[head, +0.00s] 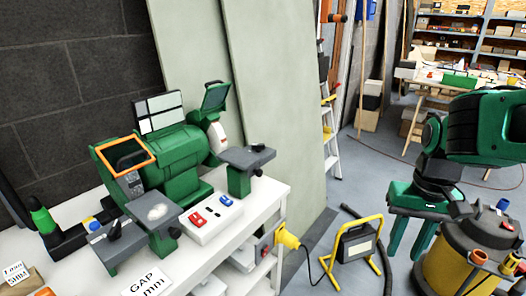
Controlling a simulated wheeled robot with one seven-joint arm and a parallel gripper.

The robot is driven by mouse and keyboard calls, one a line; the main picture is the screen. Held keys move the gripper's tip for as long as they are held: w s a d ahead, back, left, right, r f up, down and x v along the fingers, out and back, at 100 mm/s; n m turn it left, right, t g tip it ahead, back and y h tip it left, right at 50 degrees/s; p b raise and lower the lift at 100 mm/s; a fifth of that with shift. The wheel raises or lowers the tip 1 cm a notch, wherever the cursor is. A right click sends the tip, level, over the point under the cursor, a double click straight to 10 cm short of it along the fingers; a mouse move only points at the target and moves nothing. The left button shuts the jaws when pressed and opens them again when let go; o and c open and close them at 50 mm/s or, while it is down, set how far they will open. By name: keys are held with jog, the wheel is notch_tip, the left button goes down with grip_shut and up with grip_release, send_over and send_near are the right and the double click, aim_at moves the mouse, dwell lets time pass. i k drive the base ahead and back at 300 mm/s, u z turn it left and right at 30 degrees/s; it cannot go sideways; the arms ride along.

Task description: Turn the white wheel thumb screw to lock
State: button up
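A green bench grinder (178,158) stands on a white bench at the left. A pale wheel (217,137) shows at its right end, partly covered by the guard. A dark tool rest (245,158) sits in front of that wheel, with a small black knob (258,148) on it. I cannot tell whether this knob is the white wheel's thumb screw or whether it is locked. Another black knob (115,229) sits on the left tool rest (150,212). My gripper (411,240) hangs at the right, far from the grinder. Its two green fingers point down, spread apart and empty.
A yellow-framed work lamp (355,243) with a cable and a yellow vacuum (445,265) stand on the floor near my gripper. Pale boards lean behind the bench.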

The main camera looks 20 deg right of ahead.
aim_at(258, 147)
jog(key=z, duration=0.25)
jog(key=i, duration=1.1)
jog(key=u, duration=0.35)
